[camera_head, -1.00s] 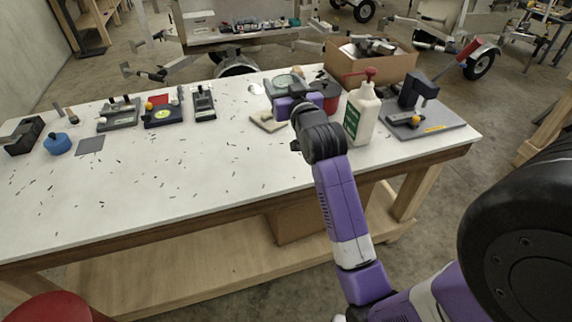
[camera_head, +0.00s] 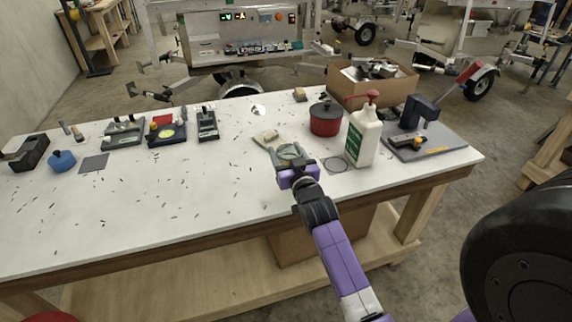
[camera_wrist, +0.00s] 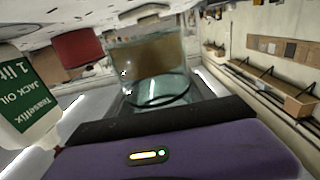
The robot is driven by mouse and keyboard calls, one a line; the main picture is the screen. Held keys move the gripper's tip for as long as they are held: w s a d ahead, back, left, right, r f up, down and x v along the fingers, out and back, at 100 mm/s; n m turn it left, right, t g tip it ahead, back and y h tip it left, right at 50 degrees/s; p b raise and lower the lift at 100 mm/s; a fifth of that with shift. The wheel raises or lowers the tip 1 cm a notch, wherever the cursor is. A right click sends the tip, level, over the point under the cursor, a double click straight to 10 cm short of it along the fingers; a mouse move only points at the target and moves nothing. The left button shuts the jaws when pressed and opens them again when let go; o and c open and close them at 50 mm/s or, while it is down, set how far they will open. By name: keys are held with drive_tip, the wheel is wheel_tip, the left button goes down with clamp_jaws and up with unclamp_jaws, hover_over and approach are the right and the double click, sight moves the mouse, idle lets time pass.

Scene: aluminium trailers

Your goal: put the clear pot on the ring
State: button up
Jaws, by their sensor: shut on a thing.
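The clear pot (camera_head: 289,151) is see-through with a greenish tint. My gripper (camera_head: 287,162) is shut on it, above the front middle of the table. In the wrist view the clear pot (camera_wrist: 153,72) fills the middle, between the grey fingers, with a dark band low on it. The ring (camera_head: 335,165) is a thin dark circle lying on the white tabletop, right of my gripper and just left of the white pump bottle (camera_head: 363,135). The ring is empty. The gap between the pot's underside and the table is hard to judge.
A red lidded pot (camera_head: 325,119) stands behind the ring. A grey board with a dark stand (camera_head: 430,141) is at the right. The table's left front is clear apart from small dark scraps.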

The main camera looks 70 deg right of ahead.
drive_tip(key=shift+f+b, duration=0.35)
drive_tip(key=shift+f, duration=1.95)
drive_tip(key=shift+f, duration=0.25)
drive_tip(key=o, duration=1.5)
drive_tip(key=shift+r, duration=0.1)
